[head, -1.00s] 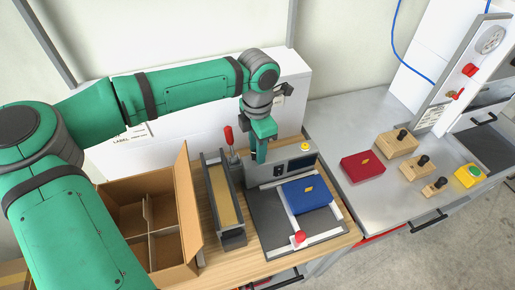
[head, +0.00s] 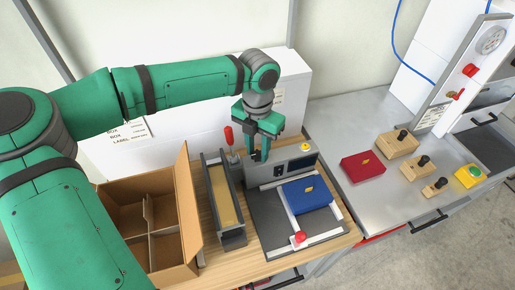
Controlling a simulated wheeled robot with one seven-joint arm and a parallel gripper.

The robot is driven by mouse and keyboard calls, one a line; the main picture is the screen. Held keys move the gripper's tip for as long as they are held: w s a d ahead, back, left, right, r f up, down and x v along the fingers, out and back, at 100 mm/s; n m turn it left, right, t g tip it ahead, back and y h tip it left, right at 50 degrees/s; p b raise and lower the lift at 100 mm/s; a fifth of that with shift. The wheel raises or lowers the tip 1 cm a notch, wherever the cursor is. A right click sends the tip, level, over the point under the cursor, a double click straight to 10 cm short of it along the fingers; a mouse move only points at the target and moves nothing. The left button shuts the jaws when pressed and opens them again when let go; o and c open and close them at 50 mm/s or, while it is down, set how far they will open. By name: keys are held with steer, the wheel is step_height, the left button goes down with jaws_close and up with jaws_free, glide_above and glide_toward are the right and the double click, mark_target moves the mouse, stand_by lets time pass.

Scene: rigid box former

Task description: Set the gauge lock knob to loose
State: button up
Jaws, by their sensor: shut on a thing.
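My gripper (head: 259,157) points down at the left end of the grey control housing (head: 295,166) at the back of the box former. It is shut on a small part there, which I take to be the gauge lock knob. The fingers hide that part, so its setting and any marks cannot be read. A red ball knob (head: 300,237) sits at the front rail, apart from my gripper.
A red-handled lever (head: 229,136) stands close left of my gripper, behind a narrow trough (head: 241,238). An open divided carton (head: 186,222) is further left. A red box (head: 363,166) and wooden blocks with black knobs (head: 397,144) are on the right bench.

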mark_target(258, 154)
steer(key=shift+d, duration=0.1)
steer(key=o, duration=1)
steer(key=shift+w, duration=0.1)
steer(key=shift+o, duration=0.2)
steer(key=shift+a, duration=0.2)
steer(key=shift+d+r, duration=0.1)
steer(key=shift+r, duration=0.4)
step_height(258, 154, up, 10)
steer(key=shift+f, duration=0.1)
